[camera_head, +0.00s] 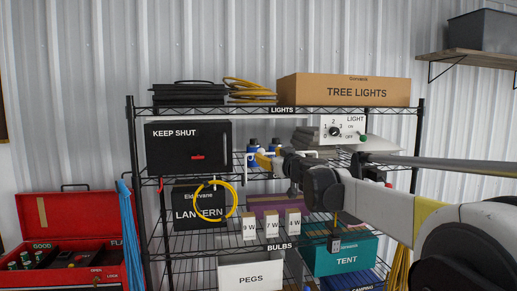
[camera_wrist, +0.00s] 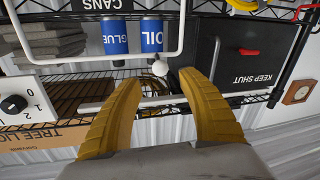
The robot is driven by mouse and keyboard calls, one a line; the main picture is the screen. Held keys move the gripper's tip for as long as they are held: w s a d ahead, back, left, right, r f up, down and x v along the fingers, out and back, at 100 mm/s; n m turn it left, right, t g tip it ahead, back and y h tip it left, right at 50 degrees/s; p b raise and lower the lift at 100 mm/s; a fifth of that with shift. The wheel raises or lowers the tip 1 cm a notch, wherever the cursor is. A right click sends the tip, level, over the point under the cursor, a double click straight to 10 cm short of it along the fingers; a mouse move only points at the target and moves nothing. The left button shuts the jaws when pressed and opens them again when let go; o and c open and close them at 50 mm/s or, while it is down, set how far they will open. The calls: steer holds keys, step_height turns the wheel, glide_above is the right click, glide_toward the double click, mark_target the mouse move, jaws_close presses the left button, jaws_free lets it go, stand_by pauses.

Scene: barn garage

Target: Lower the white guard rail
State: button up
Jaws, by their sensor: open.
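The white guard rail (camera_wrist: 105,61) is a bent white tube that runs across in front of the blue glue and oil cans (camera_wrist: 150,38) in the wrist view. In the head view a short piece of the rail (camera_head: 246,168) shows left of my gripper; the rest is hidden by my arm. A round white knob (camera_wrist: 160,68) sits by the rail. My gripper (camera_wrist: 160,77) is open, with its yellow fingers spread to either side of the knob in the picture. I cannot tell whether they touch it. In the head view my gripper (camera_head: 262,159) is just in front of the can shelf.
A black KEEP SHUT box (camera_head: 188,148) with a red handle stands close on the left. A light switch box (camera_head: 343,130) with a dial is on the right. A yellow cord (camera_head: 216,203) hangs below. A pale bar (camera_wrist: 235,97) crosses behind my fingers.

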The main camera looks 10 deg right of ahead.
mark_target(263, 153)
steer(key=w, duration=0.3)
steer(key=w+a+p, duration=0.1)
steer(key=w, duration=0.2)
steer(key=shift+w+a, duration=0.2)
steer(key=shift+w+f, duration=0.15)
steer(key=shift+w, duration=0.1)
steer(key=shift+s, duration=0.1)
jaws_close()
